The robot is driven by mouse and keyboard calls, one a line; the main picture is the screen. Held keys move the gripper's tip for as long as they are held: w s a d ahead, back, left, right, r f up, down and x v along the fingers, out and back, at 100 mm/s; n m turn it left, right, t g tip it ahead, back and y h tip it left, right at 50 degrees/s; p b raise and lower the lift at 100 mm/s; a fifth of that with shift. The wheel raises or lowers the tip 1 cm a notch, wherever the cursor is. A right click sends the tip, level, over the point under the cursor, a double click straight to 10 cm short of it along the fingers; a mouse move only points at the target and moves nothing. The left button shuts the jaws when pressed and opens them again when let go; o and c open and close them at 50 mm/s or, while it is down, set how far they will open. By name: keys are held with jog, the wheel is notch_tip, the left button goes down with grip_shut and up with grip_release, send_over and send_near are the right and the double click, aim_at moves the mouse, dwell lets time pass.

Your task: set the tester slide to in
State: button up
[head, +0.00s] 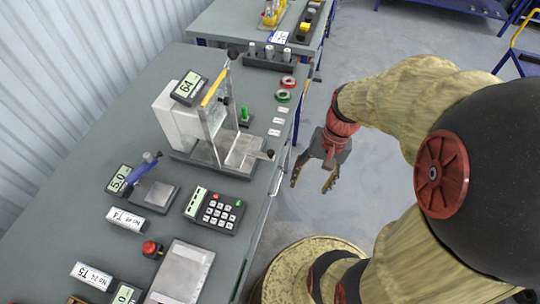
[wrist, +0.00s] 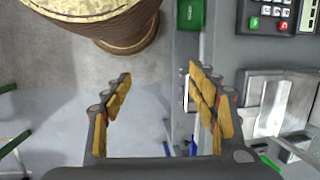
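The tester (head: 180,112) stands on the grey bench, with a white body, a display reading 64 and an upright metal frame. A flat metal slide plate (head: 243,152) lies at its base, with a small black knob (head: 269,155) at the right end near the bench edge. Metal parts of the tester (wrist: 275,103) show at the right of the wrist view. Whether the slide is in or out I cannot tell. My gripper (head: 311,182) is open and empty, off the bench to the right of the tester. Its spread fingers (wrist: 160,80) also show in the wrist view.
The bench (head: 62,215) also carries a keypad (head: 215,212), a red button (head: 152,249), a blue-levered device (head: 154,192) and tape rolls (head: 284,95). A second table (head: 222,22) stands behind. The floor (head: 345,65) right of the bench is clear.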

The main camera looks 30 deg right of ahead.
jog(key=f+m+y, duration=0.2)
jog(key=f+m+y+b, duration=0.1)
jog(key=f, duration=0.2)
jog(key=f+m+y, duration=0.2)
jog(key=f, duration=0.1)
jog(key=shift+a+m+y+b, duration=0.3)
jog(key=shift+a, duration=0.05)
jog(key=c, duration=0.4)
jog(key=w+f+m+t+y, duration=0.1)
jog(key=m, duration=0.1)
jog(key=w+f+m+t+y, duration=0.1)
jog(key=y, duration=0.1)
jog(key=shift+a+m+t+b, duration=0.1)
jog(key=shift+m+t+b, duration=0.2)
jog(key=shift+m+b, duration=0.1)
jog(key=shift+c, duration=0.6)
jog(key=m+t+y, duration=0.4)
jog(key=m+t, duration=0.2)
jog(key=t, duration=0.2)
send_near(271, 152)
jog(key=x, duration=0.5)
jog(key=b+x, duration=0.1)
jog(key=x, duration=0.1)
jog(key=b+x, duration=0.1)
jog(key=x, duration=0.2)
jog(key=shift+w+f, duration=0.1)
jog(key=shift+f, duration=0.3)
jog(key=shift+c, duration=0.2)
grip_shut()
